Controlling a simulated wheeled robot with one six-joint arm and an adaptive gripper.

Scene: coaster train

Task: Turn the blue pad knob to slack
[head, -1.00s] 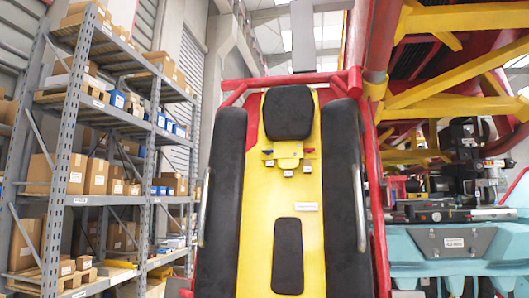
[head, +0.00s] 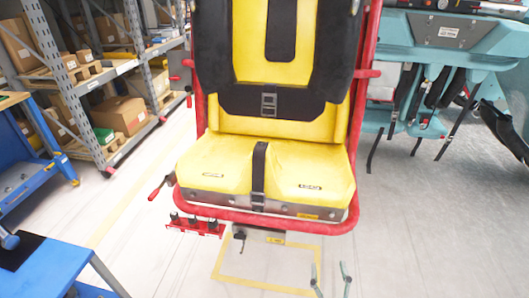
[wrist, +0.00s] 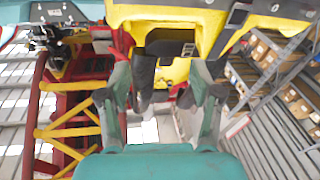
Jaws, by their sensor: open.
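The blue pad knob is not visible in the current head view, which is tilted down at the yellow seat (head: 215,165) and the lower backrest (head: 290,125). I cannot make it out in the wrist view either. My gripper (head: 331,281) shows at the bottom edge of the head view, in front of and below the seat, with its fingertips apart. In the wrist view my gripper (wrist: 162,82) is open, with nothing clearly held between its fingers. Yellow, black and red seat parts show beyond and above the fingers.
A red tube frame (head: 290,226) rims the seat, with a red lever (head: 160,187) and a small red rack (head: 195,227) at its left. A blue bench (head: 45,265) stands front left, shelving (head: 125,70) behind. A teal car (head: 460,40) is at back right. Floor at right (head: 420,230) is clear.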

